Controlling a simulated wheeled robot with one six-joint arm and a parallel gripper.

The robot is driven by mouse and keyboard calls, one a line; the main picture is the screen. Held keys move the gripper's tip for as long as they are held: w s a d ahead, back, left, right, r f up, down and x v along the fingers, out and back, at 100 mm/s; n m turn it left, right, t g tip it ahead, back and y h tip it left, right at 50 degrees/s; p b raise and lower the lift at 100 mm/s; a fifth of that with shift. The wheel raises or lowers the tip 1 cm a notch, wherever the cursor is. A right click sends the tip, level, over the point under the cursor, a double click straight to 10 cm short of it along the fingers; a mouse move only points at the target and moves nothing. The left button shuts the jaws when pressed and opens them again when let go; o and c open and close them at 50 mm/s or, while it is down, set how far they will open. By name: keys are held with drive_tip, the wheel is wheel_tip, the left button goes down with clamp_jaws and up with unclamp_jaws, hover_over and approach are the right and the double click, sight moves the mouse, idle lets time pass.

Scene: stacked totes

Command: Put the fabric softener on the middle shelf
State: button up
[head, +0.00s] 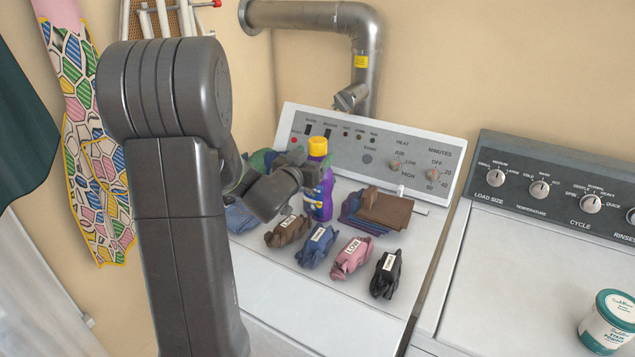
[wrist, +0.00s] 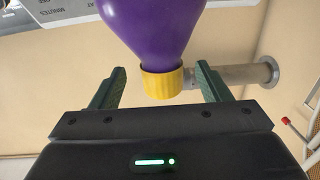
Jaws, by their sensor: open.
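The fabric softener, a purple bottle with a yellow cap (head: 319,197), stands upright on top of the left machine, near its control panel. It also shows in the wrist view (wrist: 155,25), where the picture is upside down. My gripper (wrist: 160,76) is open, with one green finger on each side of the bottle's yellow cap end. Gaps show between the cap and both fingers. In the head view my gripper is beside the bottle's upper part, partly hidden by my arm. The middle shelf is not in view.
Several small labelled bundles (head: 351,258) lie in front of the bottle. Folded dark and brown cloths (head: 385,212) lie to its right, blue cloth (head: 239,217) to its left. A metal duct (head: 366,50) rises behind. A white tub (head: 608,322) stands on the right machine, otherwise largely clear.

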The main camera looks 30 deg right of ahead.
drive_tip(key=x, duration=0.1)
drive_tip(key=p+x, duration=0.1)
drive_tip(key=x, duration=0.2)
drive_tip(key=shift+w+r+p, duration=0.1)
drive_tip(key=shift+r+p, duration=0.15)
drive_tip(key=shift+p, duration=0.15)
drive_tip(key=shift+w+d, duration=0.3)
drive_tip(key=shift+d, duration=0.2)
clamp_jaws()
